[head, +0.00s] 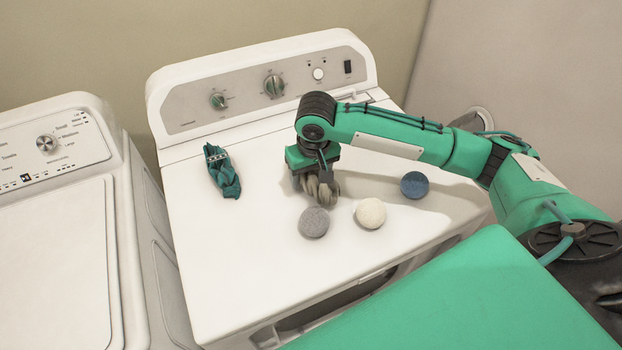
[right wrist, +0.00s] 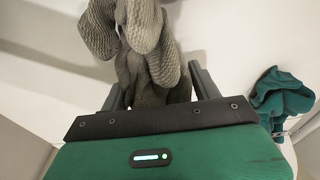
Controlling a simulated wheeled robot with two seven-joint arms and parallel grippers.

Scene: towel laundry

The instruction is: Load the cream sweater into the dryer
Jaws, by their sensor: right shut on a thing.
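My right gripper (head: 316,172) is shut on a small knitted grey-beige garment (head: 322,192), just above or at the white top of the middle machine (head: 250,275). In the right wrist view the garment (right wrist: 150,62) bunches between the fingers and extends beyond them. Its colour looks greyer than cream, so I cannot tell for sure that it is the cream sweater. The middle machine appears to be the dryer; a dark opening (head: 300,318) shows low at its front, mostly hidden by its top edge and my green body. My left gripper is not in view.
A teal cloth (head: 226,178) lies on the machine's top, left of my gripper. Grey (head: 314,222), cream (head: 370,213) and blue (head: 414,185) balls sit near the garment. Another white machine (head: 55,260) stands at left. The top's front-left area is clear.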

